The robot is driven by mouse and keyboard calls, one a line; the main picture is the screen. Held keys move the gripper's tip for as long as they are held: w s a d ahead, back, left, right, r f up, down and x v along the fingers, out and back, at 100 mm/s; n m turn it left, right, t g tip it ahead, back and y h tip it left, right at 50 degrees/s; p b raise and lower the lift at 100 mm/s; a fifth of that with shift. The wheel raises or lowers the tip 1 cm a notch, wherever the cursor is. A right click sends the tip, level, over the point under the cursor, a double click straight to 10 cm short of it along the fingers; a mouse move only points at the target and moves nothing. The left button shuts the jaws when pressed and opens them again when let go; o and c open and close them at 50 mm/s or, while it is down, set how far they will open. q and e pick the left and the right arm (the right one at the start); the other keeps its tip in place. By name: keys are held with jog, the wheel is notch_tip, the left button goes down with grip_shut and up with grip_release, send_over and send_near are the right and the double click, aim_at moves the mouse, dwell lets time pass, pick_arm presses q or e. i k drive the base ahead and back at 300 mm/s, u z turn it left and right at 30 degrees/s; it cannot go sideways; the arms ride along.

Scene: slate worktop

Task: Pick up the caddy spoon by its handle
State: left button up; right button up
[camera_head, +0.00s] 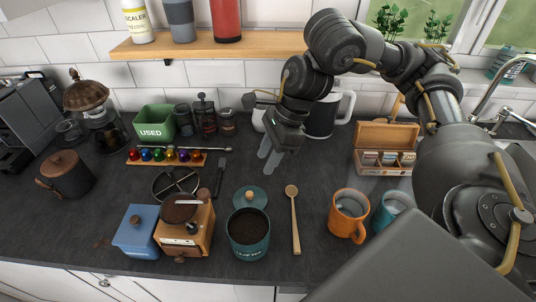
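A wooden spoon (295,222), which I take to be the caddy spoon, lies on the dark worktop. Its round bowl points to the back and its handle toward the front edge. It is just right of an open teal canister (248,233) filled with dark grounds. My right gripper (268,156) hangs above the worktop, behind and a little left of the spoon, pointing down. Its two grey fingers look apart, with nothing visible between them. It does not touch the spoon. My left gripper is not in view.
An orange mug (348,215) and a teal mug (392,209) stand right of the spoon. A teal lid (250,197) lies behind the canister. A wooden grinder (185,228) and blue box (137,232) stand left. The worktop around the spoon's handle is clear.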

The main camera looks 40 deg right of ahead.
aim_at(291, 190)
jog(key=k, duration=2)
